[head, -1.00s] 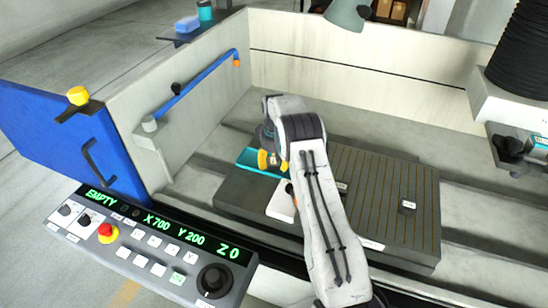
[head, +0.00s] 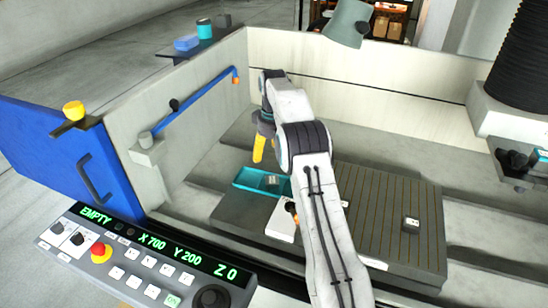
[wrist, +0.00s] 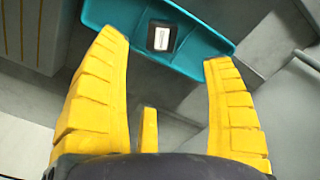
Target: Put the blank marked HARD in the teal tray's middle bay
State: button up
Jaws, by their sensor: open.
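The teal tray (head: 246,183) lies at the left end of the dark slab in the head view and also shows in the wrist view (wrist: 202,46). A dark grey blank with a pale label (head: 271,180) sits in it, around mid-length; it also shows in the wrist view (wrist: 161,37). My gripper (head: 259,148), with yellow fingers, is above the tray, apart from the blank. In the wrist view its fingers (wrist: 164,46) are spread wide with nothing between them.
Another labelled blank (head: 411,224) stands on the slatted right part of the slab (head: 390,190). A white pad (head: 281,222) lies beside the tray, partly behind my arm. Tank walls (head: 350,95) rise behind and left; a control panel (head: 130,260) is in front.

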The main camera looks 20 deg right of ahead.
jog(key=s+a+r+t, duration=0.1)
jog(key=s+a+r, duration=0.3)
jog(key=s+r, duration=0.35)
jog(key=s+a+r+t, duration=0.1)
jog(key=s+a+r, duration=0.3)
jog(key=s+r, duration=0.35)
jog(key=s+a+f, duration=0.2)
jog(key=s, duration=0.9)
jog(key=s+a+f+t, duration=0.1)
jog(key=s+a+f, duration=0.1)
jog(key=s, duration=1)
jog(key=shift+s+a+t, duration=0.2)
jog(key=shift+a+t, duration=0.1)
jog(key=shift+a, duration=0.05)
jog(key=shift+d+f, duration=0.1)
